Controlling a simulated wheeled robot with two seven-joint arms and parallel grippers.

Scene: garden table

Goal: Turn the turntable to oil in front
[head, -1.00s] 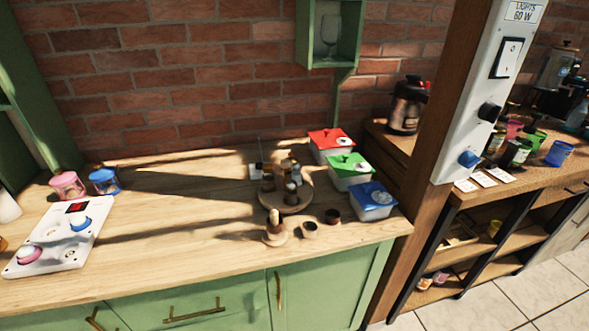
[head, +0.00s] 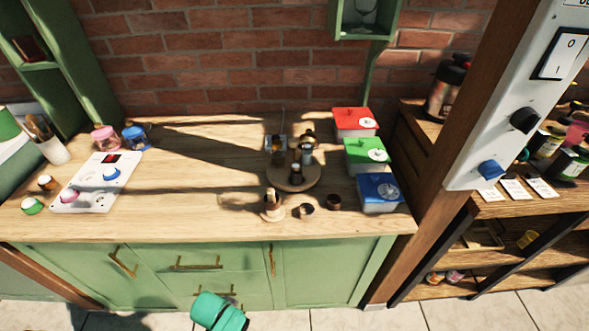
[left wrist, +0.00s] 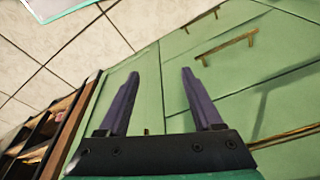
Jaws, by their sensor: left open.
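The round wooden turntable (head: 312,178) stands on the wooden counter, right of its middle, in the head view. Several small bottles and jars (head: 306,153) stand on it, some dark and some lighter. They are too small to tell which is the oil. My left gripper (left wrist: 158,85) shows in the left wrist view with its two purple fingers wide apart and nothing between them. It is in front of the green cabinet fronts, away from the turntable. A teal part of my arm shows at the bottom of the head view. My right gripper is not in view.
Red (head: 355,122), green (head: 366,155) and blue (head: 379,192) lidded boxes line the turntable's right side. A white control panel (head: 97,183) lies left. The counter's middle is clear.

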